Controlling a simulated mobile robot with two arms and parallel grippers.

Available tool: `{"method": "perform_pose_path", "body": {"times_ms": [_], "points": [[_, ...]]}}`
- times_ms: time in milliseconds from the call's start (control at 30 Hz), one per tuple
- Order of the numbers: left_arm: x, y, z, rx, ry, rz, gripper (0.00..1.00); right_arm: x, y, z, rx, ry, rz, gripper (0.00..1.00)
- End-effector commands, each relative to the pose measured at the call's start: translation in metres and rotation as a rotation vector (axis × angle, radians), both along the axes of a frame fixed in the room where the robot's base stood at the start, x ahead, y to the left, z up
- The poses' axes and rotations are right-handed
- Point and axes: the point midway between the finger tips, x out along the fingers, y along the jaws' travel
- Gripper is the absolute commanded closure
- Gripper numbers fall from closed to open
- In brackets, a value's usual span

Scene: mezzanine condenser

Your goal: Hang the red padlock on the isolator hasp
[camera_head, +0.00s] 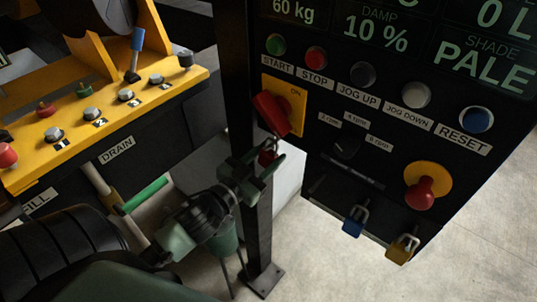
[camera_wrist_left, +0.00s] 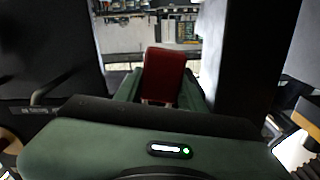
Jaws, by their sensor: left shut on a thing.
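My left gripper (camera_head: 264,170) is shut on the red padlock (camera_head: 267,157), which shows only in part between the fingers in the head view. In the left wrist view the red padlock (camera_wrist_left: 165,75) stands up between the fingers as a dark red block. The isolator, a yellow plate (camera_head: 297,103) with a red handle (camera_head: 271,113), is on the black panel just above the gripper. The handle is tilted. I cannot make out the hasp clearly. The padlock appears below the isolator and apart from it. My right gripper is not in view.
A dark upright post (camera_head: 243,110) stands close behind my left gripper. A blue padlock (camera_head: 353,221) and a yellow padlock (camera_head: 402,249) hang at the panel's lower edge. A red stop knob (camera_head: 420,193) sticks out of the panel. A yellow console (camera_head: 110,118) is at left.

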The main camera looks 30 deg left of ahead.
Motion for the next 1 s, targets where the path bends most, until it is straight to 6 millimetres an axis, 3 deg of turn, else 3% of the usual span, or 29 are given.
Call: {"method": "perform_pose_path", "body": {"times_ms": [200, 233, 300, 667, 1000], "points": [[0.0, 0.0, 0.001, 0.0, -0.001, 0.0, 1.0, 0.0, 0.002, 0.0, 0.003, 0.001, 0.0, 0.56], [0.0, 0.0, 0.001, 0.0, -0.001, 0.0, 0.55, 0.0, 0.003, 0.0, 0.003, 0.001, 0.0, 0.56], [0.0, 0.0, 0.001, 0.0, -0.001, 0.0, 0.35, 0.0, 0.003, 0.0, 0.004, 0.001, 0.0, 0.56], [-0.002, 0.0, -0.001, 0.0, 0.001, 0.0, 0.35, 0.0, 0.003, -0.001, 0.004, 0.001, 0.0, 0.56], [-0.051, 0.004, -0.004, -0.001, 0.003, 0.001, 0.35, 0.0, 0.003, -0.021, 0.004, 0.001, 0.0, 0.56]]}}
